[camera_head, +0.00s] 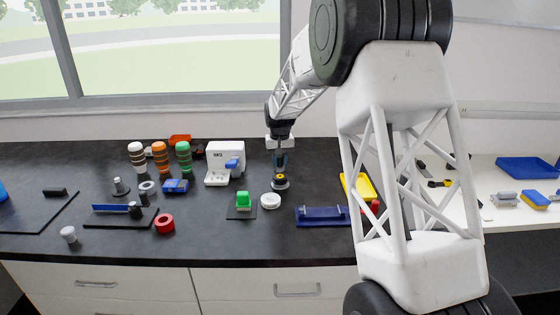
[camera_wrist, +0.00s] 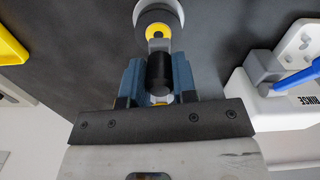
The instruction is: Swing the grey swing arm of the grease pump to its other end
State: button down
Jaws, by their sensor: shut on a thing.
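My gripper (camera_head: 280,160) is at the back middle of the dark counter, pointing down. In the wrist view its two blue fingers (camera_wrist: 158,80) are shut on a black cylindrical grip (camera_wrist: 160,70). Beyond the grip is a round dark base with a yellow ring (camera_wrist: 157,31); in the head view this base (camera_head: 280,184) stands just below the fingers. I cannot tell for sure which thing is the grease pump.
A white machine with a blue lever (camera_head: 224,164) stands close to the left; the wrist view shows it marked RINSE (camera_wrist: 290,105). A yellow tray (camera_head: 365,187) is to the right.

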jog(key=shift+a, duration=0.1)
jog(key=w+a+m, duration=0.5)
jog(key=a+m, duration=0.4)
jog(key=m, duration=0.3)
jog(key=shift+w, duration=0.35)
jog(key=shift+a, duration=0.1)
jog(key=c, duration=0.9)
grip_release()
jog(key=shift+w, duration=0.1)
jog(key=shift+r, duration=0.1)
